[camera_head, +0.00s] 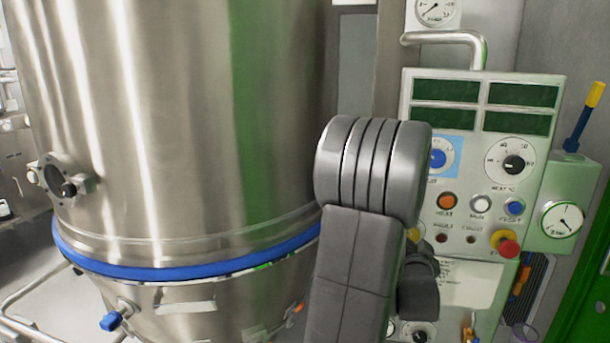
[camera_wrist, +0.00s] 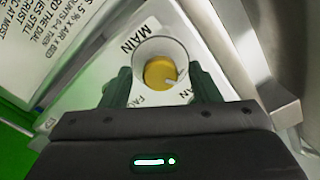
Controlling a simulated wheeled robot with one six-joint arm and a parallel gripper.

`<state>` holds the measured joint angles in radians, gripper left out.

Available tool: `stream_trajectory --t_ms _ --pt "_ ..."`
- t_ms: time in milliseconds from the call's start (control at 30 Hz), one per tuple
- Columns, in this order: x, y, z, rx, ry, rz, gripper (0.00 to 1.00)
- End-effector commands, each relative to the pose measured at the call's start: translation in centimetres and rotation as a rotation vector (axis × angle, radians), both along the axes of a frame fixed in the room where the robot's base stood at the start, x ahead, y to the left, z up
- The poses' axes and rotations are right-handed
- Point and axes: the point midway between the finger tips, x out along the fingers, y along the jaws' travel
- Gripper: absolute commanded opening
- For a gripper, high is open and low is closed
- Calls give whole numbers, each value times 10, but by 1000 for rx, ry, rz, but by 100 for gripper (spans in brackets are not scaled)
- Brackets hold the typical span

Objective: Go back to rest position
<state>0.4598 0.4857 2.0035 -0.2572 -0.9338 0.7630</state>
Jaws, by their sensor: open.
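My gripper (camera_wrist: 160,90) shows in the wrist view with its two dark fingers apart. Between and just beyond the fingers is a round yellow knob (camera_wrist: 160,72) inside a pale ring, on a white plate marked "MAIN" and "FAN". Whether a finger touches the ring I cannot tell. In the head view my arm is raised in front of the control panel (camera_head: 545,92) and hides its left and lower left parts. The fingers cannot be made out there.
A large steel vessel (camera_head: 180,120) with a blue band (camera_head: 190,268) stands close on the left. The panel carries a red emergency button (camera_head: 508,246), dials and coloured buttons. A bent pipe (camera_head: 445,38) is above it, and a gauge (camera_head: 562,220) is at right.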

Motion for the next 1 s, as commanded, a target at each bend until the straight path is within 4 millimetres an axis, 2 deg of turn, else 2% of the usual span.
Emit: stream_trajectory --t_ms 133,200,400,600,1000 --pt "0 0 5 77 -18 0 56" --pt "-16 4 -2 73 -20 -2 56" --pt "-49 12 -1 70 -20 -1 56" --pt "-71 18 -1 71 -19 -1 56" --pt "-78 20 0 70 -20 0 56"
